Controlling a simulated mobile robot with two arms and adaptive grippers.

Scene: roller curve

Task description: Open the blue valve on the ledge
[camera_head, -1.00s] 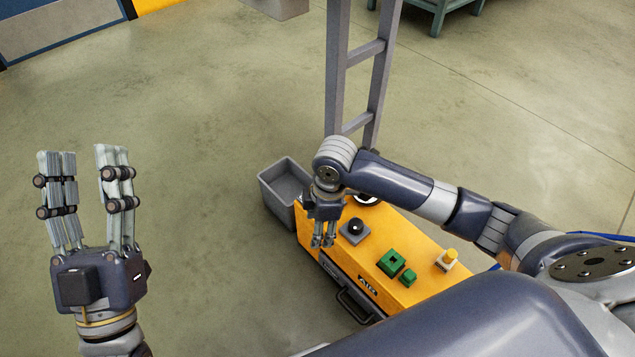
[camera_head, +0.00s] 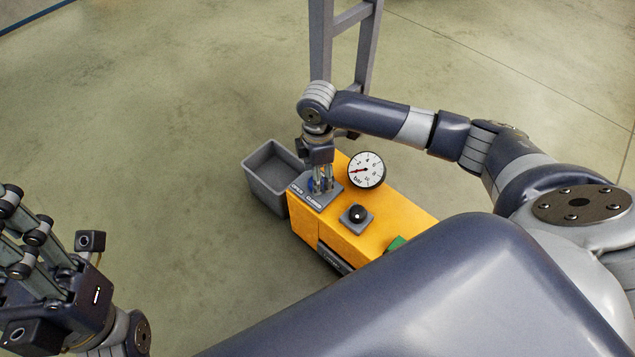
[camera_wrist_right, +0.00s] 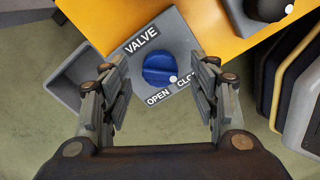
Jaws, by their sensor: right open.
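The blue valve knob (camera_wrist_right: 158,69) sits on a grey plate (camera_wrist_right: 185,40) marked VALVE, OPEN and CLO…, the last label partly hidden by a finger. A white dot on the knob's lower right edge points towards the CLO… label. In the head view the knob (camera_head: 313,185) is partly hidden behind my fingers. My right gripper (camera_wrist_right: 164,82) is open, with one finger on each side of the knob and visible gaps between. My left gripper (camera_head: 25,232) is at the lower left, cut off by the frame edge and away from the yellow ledge (camera_head: 400,215).
A pressure gauge (camera_head: 366,169) and a black knob on a grey plate (camera_head: 356,215) stand beside the valve. A green block (camera_head: 397,243) lies further right. A grey bin (camera_head: 263,190) adjoins the left end. A grey ladder-like frame (camera_head: 321,45) rises behind.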

